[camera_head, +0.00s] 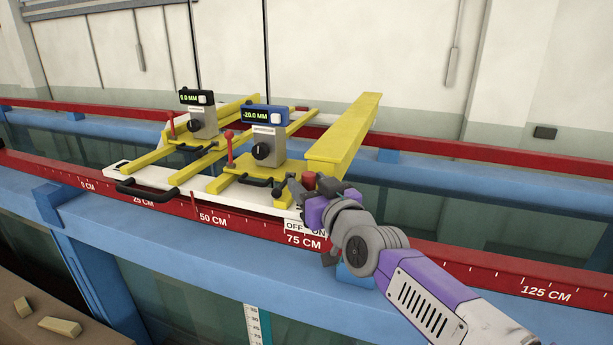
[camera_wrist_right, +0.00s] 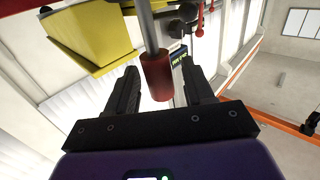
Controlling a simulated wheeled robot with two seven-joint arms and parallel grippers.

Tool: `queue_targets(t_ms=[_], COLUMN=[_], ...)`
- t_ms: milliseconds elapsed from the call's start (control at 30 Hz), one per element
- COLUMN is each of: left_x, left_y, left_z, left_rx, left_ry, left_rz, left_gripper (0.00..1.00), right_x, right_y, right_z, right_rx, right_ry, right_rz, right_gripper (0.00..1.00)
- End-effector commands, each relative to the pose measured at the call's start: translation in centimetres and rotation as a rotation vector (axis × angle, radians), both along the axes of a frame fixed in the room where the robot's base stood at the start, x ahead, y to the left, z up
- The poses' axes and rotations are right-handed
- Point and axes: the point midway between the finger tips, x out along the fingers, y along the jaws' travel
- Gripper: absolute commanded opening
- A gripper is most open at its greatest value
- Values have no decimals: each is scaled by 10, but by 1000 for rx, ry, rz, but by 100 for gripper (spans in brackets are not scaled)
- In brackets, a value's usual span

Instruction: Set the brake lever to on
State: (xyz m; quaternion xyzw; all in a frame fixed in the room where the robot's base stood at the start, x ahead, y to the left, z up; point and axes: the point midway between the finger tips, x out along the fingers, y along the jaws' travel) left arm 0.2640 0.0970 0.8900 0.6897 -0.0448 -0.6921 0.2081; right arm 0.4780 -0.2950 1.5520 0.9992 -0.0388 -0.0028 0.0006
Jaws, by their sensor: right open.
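The brake lever's red grip (camera_head: 309,180) shows just above my right gripper (camera_head: 308,190) in the head view. The same red grip (camera_wrist_right: 156,76) on a grey rod is between the two open dark fingers of my right gripper (camera_wrist_right: 158,84) in the right wrist view, with gaps visible on both sides. The lower part of the lever is hidden behind my gripper in the head view. A white OFF/ON label (camera_head: 295,226) is on the front rail below, partly covered by my arm. I cannot tell which end the lever leans to. My left gripper is not in view.
A yellow beam (camera_head: 345,135) lies just behind the lever. Two carriages with displays, one blue (camera_head: 263,116) and one black (camera_head: 196,97), stand to the left, with small red levers. The red scale rail (camera_head: 213,218) runs along the front; its right stretch is clear.

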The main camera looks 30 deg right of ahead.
Motion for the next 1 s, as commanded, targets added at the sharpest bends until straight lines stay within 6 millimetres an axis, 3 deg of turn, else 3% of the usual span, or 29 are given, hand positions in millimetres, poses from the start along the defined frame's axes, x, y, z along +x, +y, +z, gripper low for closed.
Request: queue_targets(t_ms=[133,433,800,1000], left_x=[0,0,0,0], left_y=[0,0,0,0], left_z=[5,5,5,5], left_rx=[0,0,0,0], left_ry=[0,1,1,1], left_rz=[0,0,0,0], left_gripper=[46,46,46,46], right_x=[11,14,13,13], right_y=[-2,-2,-1,-1], right_z=[1,0,0,0], right_rx=[2,1,1,1], right_ry=[0,-2,-1,-2], right_rz=[-2,-1,-1,0], right_gripper=[52,52,0,0])
